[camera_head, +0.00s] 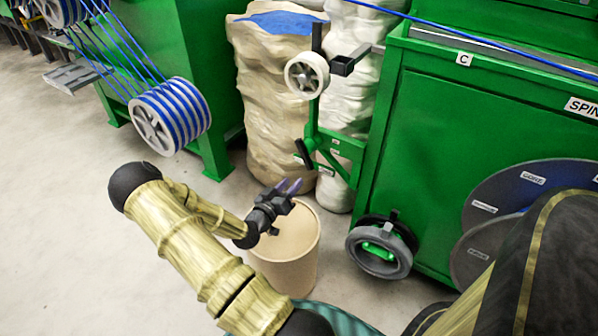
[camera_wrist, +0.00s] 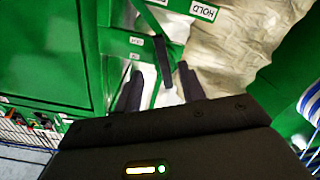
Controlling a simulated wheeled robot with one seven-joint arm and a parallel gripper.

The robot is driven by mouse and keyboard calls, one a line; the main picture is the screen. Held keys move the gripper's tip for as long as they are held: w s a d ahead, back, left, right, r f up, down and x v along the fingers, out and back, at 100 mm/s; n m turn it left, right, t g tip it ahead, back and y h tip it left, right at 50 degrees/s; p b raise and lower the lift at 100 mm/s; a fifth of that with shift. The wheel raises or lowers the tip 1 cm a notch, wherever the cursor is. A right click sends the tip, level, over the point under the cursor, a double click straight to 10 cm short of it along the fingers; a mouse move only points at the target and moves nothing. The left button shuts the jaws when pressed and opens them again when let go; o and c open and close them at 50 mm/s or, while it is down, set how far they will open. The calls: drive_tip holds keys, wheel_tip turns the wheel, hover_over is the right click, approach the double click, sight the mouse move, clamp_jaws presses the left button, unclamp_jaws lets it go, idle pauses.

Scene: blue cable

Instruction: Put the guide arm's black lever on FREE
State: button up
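The guide arm (camera_head: 343,148) is a green bracket on the green machine, with a white pulley (camera_head: 306,75) above it. Its black lever (camera_head: 304,153) slants on the bracket's left side in the head view. In the wrist view the lever (camera_wrist: 162,62) appears between my fingers, pointing down the picture. A HOLD label (camera_wrist: 203,10) is up and right of it; smaller labels (camera_wrist: 136,41) to its left are too small to read. My gripper (camera_head: 289,185) is open and empty, just below the lever in the head view. No contact shows.
A tan bin (camera_head: 288,245) stands below my gripper. A wrapped tan bale (camera_head: 270,85) stands behind. The green machine (camera_head: 460,150) fills the right, with a grey handwheel (camera_head: 378,250) low on it.

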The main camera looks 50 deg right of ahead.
drive_tip(key=a, duration=0.4)
drive_tip(key=shift+s+a+p, duration=0.25)
drive_tip(key=shift+a+p, duration=0.05)
drive_tip(key=shift+a, duration=0.05)
